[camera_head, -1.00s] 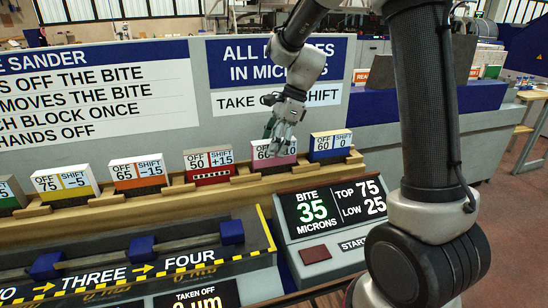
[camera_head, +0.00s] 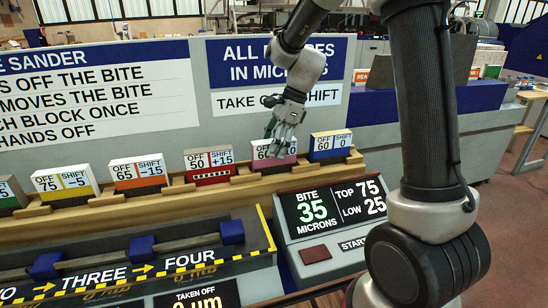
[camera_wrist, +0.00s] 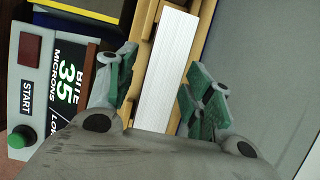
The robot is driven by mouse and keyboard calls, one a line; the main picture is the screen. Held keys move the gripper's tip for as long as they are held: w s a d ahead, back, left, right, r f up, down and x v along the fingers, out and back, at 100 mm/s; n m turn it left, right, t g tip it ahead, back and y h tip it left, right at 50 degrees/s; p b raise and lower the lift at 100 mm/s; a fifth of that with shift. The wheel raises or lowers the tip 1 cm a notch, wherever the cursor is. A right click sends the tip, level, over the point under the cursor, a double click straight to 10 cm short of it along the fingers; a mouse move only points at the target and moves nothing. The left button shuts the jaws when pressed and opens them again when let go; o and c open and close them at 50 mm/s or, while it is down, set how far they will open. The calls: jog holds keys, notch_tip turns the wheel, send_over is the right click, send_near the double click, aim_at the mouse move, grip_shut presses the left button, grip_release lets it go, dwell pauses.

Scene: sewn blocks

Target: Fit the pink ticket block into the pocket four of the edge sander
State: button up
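The pink ticket block (camera_head: 268,163) stands upright in the wooden rack, second from the right end. Its white card reads OFF 60, and part of the SHIFT side is hidden by my gripper (camera_head: 281,145). My gripper points down over this block. In the wrist view, my gripper (camera_wrist: 161,72) is open, with green-padded fingers on either side of a white block top (camera_wrist: 166,60). Gaps show between the fingers and the block. The edge sander (camera_head: 110,279) is at the lower left. Its FOUR label (camera_head: 188,260) is in front of a blue part (camera_head: 231,232); the pocket's inside is hard to make out.
An orange block (camera_head: 137,173), a red block (camera_head: 209,166) and a blue block (camera_head: 330,146) stand in the rack (camera_head: 233,184) near the pink one. A console (camera_head: 333,213) showing BITE 35 is in front. A sign wall (camera_head: 100,95) rises behind.

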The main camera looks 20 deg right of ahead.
grip_shut()
